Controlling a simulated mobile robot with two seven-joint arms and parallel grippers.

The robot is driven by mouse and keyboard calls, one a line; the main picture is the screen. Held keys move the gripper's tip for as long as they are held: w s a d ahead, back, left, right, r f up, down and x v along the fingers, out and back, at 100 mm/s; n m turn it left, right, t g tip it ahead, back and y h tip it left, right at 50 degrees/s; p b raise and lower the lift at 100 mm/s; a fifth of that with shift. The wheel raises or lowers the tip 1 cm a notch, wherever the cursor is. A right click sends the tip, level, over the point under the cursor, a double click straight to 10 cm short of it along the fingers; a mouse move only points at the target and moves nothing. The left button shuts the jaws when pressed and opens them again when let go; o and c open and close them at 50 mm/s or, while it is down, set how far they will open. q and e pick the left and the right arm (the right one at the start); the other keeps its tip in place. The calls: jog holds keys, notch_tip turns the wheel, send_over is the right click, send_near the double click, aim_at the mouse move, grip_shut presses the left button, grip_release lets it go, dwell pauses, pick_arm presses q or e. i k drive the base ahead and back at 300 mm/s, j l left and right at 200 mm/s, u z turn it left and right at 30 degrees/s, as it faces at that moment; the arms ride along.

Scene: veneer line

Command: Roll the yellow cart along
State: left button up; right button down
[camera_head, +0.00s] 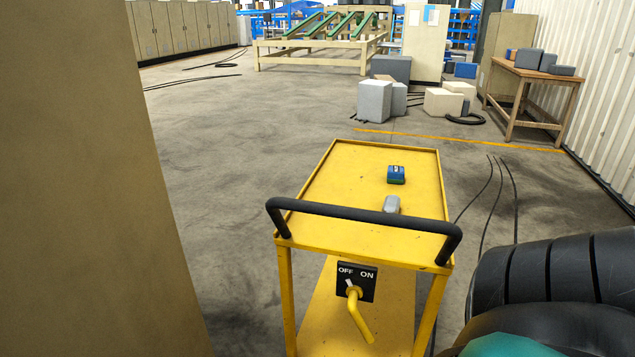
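The yellow cart (318,219) stands just in front of me on the concrete floor, with a flat tray top and a lower shelf (335,315). Its black handle bar (365,214) runs across the near end. Below the handle is a black OFF/ON plate (367,280) with a yellow lever (358,315) angled downward. The cart's wheels are out of view. Neither gripper is in view, and no gripper is seen on the handle.
A tall tan panel (80,180) stands close on the left. Dark cables (500,200) lie right of the cart. Ahead are a yellow floor line (455,137), grey and cream blocks (375,101) and a wooden table (530,75). Floor ahead-left (240,140) is mostly clear.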

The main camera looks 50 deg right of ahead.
aim_at(337, 213)
jog(key=z, duration=1.75)
